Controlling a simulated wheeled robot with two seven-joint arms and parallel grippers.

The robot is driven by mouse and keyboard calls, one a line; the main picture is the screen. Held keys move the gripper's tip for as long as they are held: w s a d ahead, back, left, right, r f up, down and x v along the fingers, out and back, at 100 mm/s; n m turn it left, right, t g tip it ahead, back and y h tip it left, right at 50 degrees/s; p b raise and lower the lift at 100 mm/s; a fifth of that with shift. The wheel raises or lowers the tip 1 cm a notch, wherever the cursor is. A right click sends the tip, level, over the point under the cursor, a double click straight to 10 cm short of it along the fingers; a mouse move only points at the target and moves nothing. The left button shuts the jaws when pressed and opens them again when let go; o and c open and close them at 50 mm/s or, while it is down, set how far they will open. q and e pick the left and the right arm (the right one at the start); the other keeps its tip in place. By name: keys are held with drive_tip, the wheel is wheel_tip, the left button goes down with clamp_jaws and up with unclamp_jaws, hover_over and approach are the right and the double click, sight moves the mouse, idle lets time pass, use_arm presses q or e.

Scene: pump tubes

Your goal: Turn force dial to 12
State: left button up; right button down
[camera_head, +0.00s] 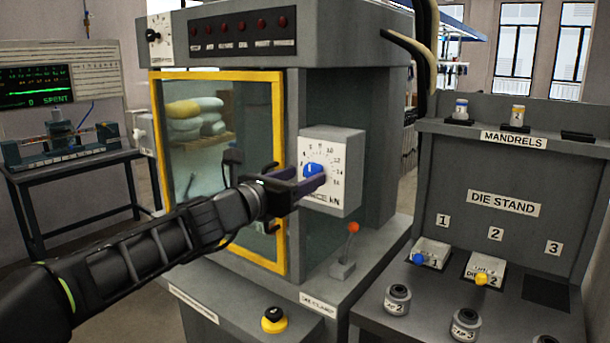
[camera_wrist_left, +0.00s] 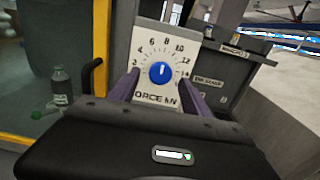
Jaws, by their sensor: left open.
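The force dial is a grey-white box (camera_head: 347,172) with a ring of numbers, on the front corner of the machine. The 12 is at the upper right of the ring. My left gripper (camera_head: 308,178) is open in front of the dial. In the left wrist view its two purple fingers (camera_wrist_left: 159,80) stand apart on either side of the knob, with gaps visible. Fingers partly hide the lower dial face in the head view. My right gripper is not in view.
A yellow-framed glass door (camera_head: 279,120) is left of the dial. A red-tipped lever (camera_head: 352,228) stands below it, and a yellow-based button (camera_head: 274,319) is at the front. The die stand (camera_head: 505,208) with several dies is at the right.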

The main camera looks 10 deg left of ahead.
use_arm(q)
drive_tip(key=shift+x, duration=0.9)
drive_tip(key=shift+c, duration=0.5)
clamp_jaws()
